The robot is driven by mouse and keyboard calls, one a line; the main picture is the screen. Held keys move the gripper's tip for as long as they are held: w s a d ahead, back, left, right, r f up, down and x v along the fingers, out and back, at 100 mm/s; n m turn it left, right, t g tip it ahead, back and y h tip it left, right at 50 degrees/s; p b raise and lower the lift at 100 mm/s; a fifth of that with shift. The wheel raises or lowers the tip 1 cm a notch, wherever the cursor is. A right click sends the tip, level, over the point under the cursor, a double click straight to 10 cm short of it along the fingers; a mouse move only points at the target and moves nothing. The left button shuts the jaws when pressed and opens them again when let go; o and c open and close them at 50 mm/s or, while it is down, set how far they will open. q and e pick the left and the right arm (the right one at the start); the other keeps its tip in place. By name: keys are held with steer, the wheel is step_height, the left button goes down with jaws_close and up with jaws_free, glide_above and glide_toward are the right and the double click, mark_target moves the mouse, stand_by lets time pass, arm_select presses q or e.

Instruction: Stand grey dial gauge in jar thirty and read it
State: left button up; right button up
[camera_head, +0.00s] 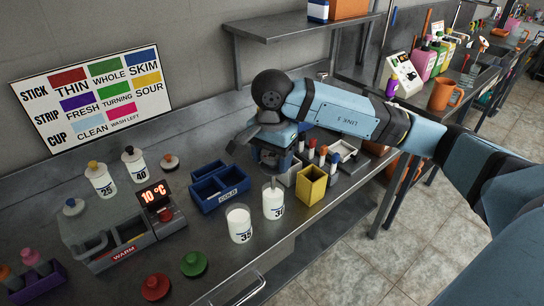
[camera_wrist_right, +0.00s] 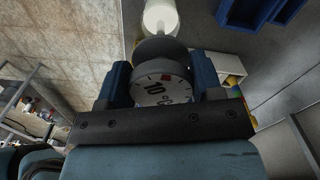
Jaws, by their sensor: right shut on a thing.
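My right gripper (camera_head: 272,158) is shut on the grey dial gauge (camera_wrist_right: 160,88), with one finger on each side of its round head in the right wrist view (camera_wrist_right: 161,78). A white jar also shows beyond the gauge in the right wrist view (camera_wrist_right: 160,17). My left gripper is not in view.
Jar 35 (camera_head: 239,224) stands close left of jar thirty. A yellow box (camera_head: 311,186) is close right, and blue bins (camera_head: 219,188) lie behind. A warmer with a red "10 °C" display (camera_head: 154,193) and capped jars 25 (camera_head: 101,182) and 40 (camera_head: 134,164) stand left.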

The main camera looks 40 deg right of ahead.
mark_target(272, 181)
steer(key=shift+f+b, duration=1.2)
steer(key=shift+f, duration=0.25)
steer(key=shift+f+b, duration=0.7)
steer(key=shift+f, duration=0.05)
steer(key=shift+f+b, duration=0.7)
steer(key=shift+f, duration=0.05)
steer(key=shift+f+b, duration=0.35)
steer(key=shift+f, duration=0.05)
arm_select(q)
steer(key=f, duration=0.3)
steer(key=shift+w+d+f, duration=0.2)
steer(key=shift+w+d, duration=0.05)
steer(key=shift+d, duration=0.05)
arm_select(e)
steer(key=shift+f, duration=0.3)
arm_select(q)
steer(key=shift+b, duration=0.3)
arm_select(e)
steer(key=o, duration=1.1)
